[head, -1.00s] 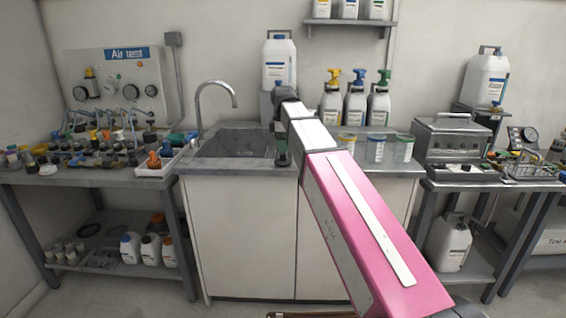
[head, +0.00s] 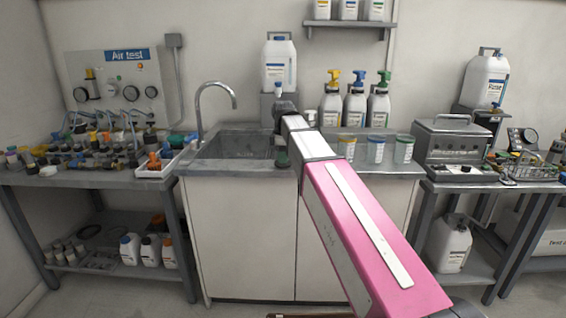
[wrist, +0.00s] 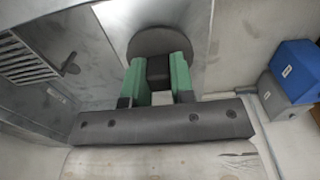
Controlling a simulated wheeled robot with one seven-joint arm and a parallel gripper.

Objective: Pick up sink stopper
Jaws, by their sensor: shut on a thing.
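The sink stopper (wrist: 158,42) shows in the wrist view as a dark grey round disc with a dark block-like grip. My gripper (wrist: 159,78) has its two green fingers on either side of that grip, shut on it. The disc is just beyond the fingertips, over a light metal surface beside the sink. I cannot tell whether it touches that surface. In the head view my gripper (head: 282,158) points down at the sink's right edge, and the stopper is too small or hidden to make out.
The sink basin (head: 238,146) with its curved tap (head: 203,92) is left of my gripper. Lidded cups (head: 376,150) and pump bottles (head: 355,104) stand to the right. A white jug (head: 279,62) stands behind. A blue box (wrist: 294,70) shows right in the wrist view.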

